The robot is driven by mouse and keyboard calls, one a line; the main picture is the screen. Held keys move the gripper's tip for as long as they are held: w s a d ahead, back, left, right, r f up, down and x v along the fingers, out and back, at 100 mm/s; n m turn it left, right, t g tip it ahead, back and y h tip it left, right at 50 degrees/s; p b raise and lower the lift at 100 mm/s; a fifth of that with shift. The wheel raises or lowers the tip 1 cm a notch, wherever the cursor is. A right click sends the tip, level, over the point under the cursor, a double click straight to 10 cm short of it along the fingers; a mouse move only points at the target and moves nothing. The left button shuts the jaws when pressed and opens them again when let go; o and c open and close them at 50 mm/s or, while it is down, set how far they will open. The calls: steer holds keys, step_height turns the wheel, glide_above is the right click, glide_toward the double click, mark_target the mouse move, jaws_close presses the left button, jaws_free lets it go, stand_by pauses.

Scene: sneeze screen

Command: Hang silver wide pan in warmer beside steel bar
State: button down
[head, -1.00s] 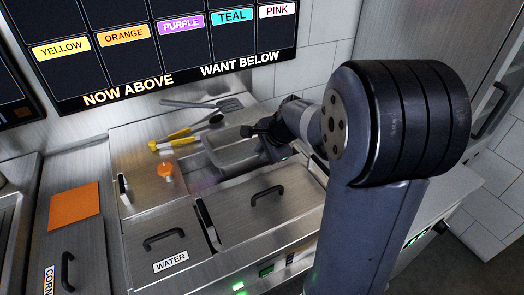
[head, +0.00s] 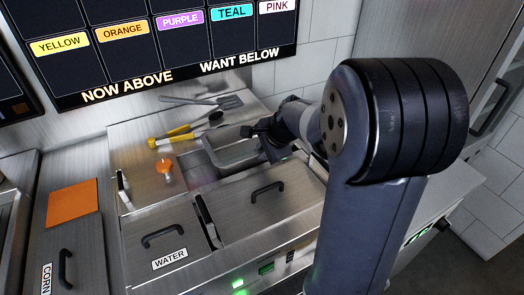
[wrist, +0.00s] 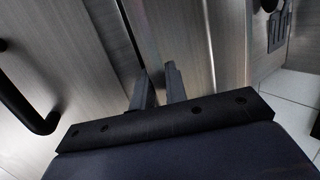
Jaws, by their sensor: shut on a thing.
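A silver wide pan (head: 236,152) is at the opening in the warmer's top, in the middle of the head view. Its inside faces up, and my gripper and arm cover its right end. My gripper (head: 262,138) is shut on the pan's right side. In the wrist view its two fingers (wrist: 158,88) close on a thin steel edge. The warmer (head: 140,140) has steel lids around the opening. I cannot clearly pick out the steel bar or tell whether the pan's rim rests on the warmer.
A WATER lid (head: 163,240) and a larger lid (head: 262,195), both with black handles, lie in front. Yellow-handled tongs (head: 175,137), a spatula (head: 228,102) and an orange knob (head: 164,167) are behind and left. An orange sheet (head: 73,203) lies further left.

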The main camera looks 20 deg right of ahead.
steer(key=shift+f+b, duration=0.4)
steer(key=shift+f, duration=0.05)
stand_by(0.4)
steer(key=c, duration=1.4)
jaws_free()
steer(key=shift+o, duration=0.3)
steer(key=shift+f, duration=0.1)
steer(key=shift+s+f, duration=0.15)
steer(key=shift+p+v, duration=2.2)
steer(key=shift+v, duration=1.4)
steer(key=shift+w, duration=0.2)
